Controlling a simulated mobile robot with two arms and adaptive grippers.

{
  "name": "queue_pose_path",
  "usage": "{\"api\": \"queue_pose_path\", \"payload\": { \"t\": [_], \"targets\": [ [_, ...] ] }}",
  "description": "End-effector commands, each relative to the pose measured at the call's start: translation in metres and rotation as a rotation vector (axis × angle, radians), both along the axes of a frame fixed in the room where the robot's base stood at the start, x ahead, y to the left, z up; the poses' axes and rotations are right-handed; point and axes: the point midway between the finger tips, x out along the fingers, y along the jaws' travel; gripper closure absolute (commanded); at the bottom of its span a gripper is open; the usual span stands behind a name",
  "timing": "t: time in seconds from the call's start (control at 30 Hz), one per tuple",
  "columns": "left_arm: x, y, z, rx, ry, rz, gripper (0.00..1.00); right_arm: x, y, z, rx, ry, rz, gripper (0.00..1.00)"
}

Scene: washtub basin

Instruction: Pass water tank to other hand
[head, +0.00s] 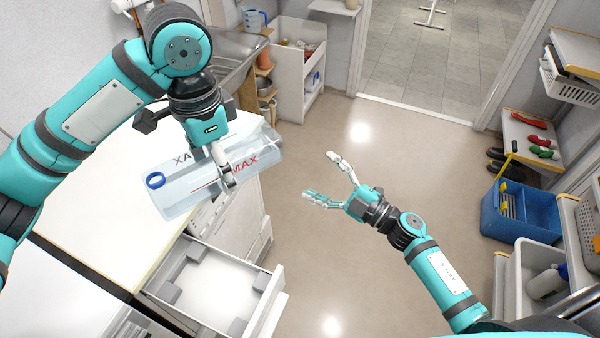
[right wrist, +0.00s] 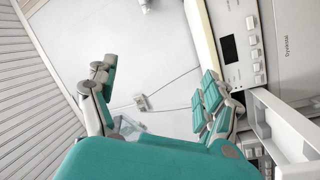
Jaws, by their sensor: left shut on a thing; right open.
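The water tank (head: 190,186) is a clear box with a blue ring at its left end and "MAX" lettering in red. It is held tilted above the white counter's right edge. My left gripper (head: 224,178) is shut on the tank near its middle and partly covers it. My right gripper (head: 322,178) is open and empty, to the right of the tank over the open floor, with a clear gap between them. In the right wrist view its two fingers (right wrist: 152,98) are spread apart with nothing between them.
The white counter (head: 90,200) lies below the left arm, and an open drawer (head: 222,283) juts out beneath the tank. A sink (head: 235,48) and white shelf unit (head: 300,62) stand behind. A blue crate (head: 520,212) is at right. The middle floor (head: 345,255) is free.

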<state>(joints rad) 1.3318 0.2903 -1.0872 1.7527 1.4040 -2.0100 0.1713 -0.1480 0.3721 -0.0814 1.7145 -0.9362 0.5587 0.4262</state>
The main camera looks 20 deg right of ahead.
Motion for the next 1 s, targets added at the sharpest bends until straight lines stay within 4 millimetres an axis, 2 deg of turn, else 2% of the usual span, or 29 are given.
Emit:
{"api": "queue_pose_path", "payload": {
  "t": [0.03, 0.1, 0.2, 0.33, 0.5, 0.6, 0.77, 1.0],
  "targets": [
    [0.0, 0.0, 0.001, -0.001, -0.002, 0.0, 0.89, -0.006, 0.011, 0.03, -0.04, -0.074, 0.06, 0.17],
    [0.0, 0.0, 0.001, -0.001, -0.002, 0.0, 0.89, -0.019, 0.026, 0.065, -0.105, -0.164, 0.147, 0.17],
    [0.0, 0.0, 0.001, -0.001, -0.002, 0.0, 0.89, -0.044, 0.048, 0.106, -0.21, -0.284, 0.264, 0.17],
    [0.0, 0.0, 0.001, -0.001, -0.002, 0.0, 0.89, -0.077, 0.069, 0.14, -0.349, -0.403, 0.386, 0.17],
    [0.0, 0.0, 0.001, -0.001, -0.002, 0.0, 0.89, -0.104, 0.083, 0.158, -0.472, -0.482, 0.469, 0.17],
    [0.0, 0.0, 0.001, -0.001, -0.002, 0.0, 0.89, -0.107, 0.089, 0.161, -0.495, -0.495, 0.483, 0.17],
    [0.0, 0.0, 0.001, -0.001, -0.002, 0.0, 0.89, -0.101, 0.106, 0.162, -0.496, -0.498, 0.485, 0.17],
    [0.0, 0.0, 0.001, -0.001, -0.002, 0.0, 0.89, -0.084, 0.15, 0.162, -0.494, -0.499, 0.483, 0.17]
  ]
}}
